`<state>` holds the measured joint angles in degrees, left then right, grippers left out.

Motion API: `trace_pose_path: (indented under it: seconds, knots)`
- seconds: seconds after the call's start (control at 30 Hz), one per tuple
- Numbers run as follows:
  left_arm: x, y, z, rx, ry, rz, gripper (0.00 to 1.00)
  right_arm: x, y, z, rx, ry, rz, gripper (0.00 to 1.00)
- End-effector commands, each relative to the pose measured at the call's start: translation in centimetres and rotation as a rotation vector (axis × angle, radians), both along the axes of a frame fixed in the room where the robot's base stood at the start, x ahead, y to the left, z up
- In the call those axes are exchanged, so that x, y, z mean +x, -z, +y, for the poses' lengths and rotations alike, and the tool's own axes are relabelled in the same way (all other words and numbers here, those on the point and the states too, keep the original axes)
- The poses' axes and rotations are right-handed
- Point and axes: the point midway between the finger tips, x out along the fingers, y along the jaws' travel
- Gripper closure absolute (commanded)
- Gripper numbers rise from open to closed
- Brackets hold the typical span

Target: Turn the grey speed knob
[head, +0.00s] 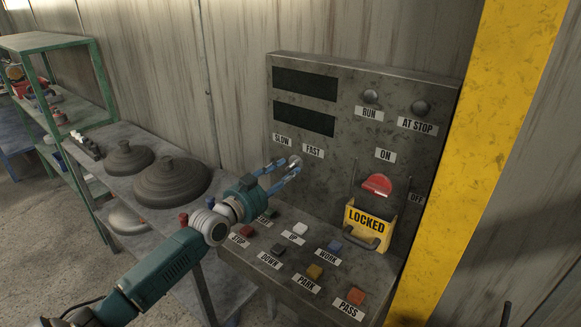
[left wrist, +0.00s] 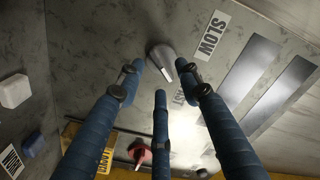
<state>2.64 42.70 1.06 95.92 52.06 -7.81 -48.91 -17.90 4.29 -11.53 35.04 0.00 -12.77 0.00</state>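The grey speed knob (head: 295,160) is on the upright face of the control panel, beside the SLOW (head: 282,140) and FAST (head: 313,151) labels. My left gripper (head: 288,169) reaches to it from the lower left, its blue fingers spread. In the left wrist view the knob (left wrist: 161,56) shows just beyond the three fingertips, with a pale pointer mark on it. The fingers (left wrist: 160,74) stand apart and hold nothing. I cannot tell whether any finger touches the knob. My right gripper is not in view.
Dark round dishes (head: 171,181) lie on the left bench. A yellow post (head: 490,140) stands right.

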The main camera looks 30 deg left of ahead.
Motion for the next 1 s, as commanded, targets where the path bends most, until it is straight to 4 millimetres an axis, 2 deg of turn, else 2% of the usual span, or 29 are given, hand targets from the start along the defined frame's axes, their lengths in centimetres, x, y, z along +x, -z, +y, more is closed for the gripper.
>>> trace_pose_path:
  seconds: [0.1, 0.23, 0.6, 0.8, 1.0]
  knots:
    - [1.5, -0.1, -0.1, -0.002, 0.0, -0.001, 0.65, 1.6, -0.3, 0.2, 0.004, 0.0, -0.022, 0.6]
    - [2.5, -0.1, -0.2, -0.001, 0.0, -0.001, 0.65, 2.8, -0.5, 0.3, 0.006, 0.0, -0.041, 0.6]
    - [2.9, 0.0, -0.2, 0.0, 0.0, 0.0, 0.65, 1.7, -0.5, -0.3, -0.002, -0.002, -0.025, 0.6]
    - [2.9, 0.0, -0.2, 0.0, 0.0, 0.0, 1.0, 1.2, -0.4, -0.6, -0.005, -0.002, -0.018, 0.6]
    - [2.9, 0.0, -0.2, -0.003, 0.0, 0.0, 1.0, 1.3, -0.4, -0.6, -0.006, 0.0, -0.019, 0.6]
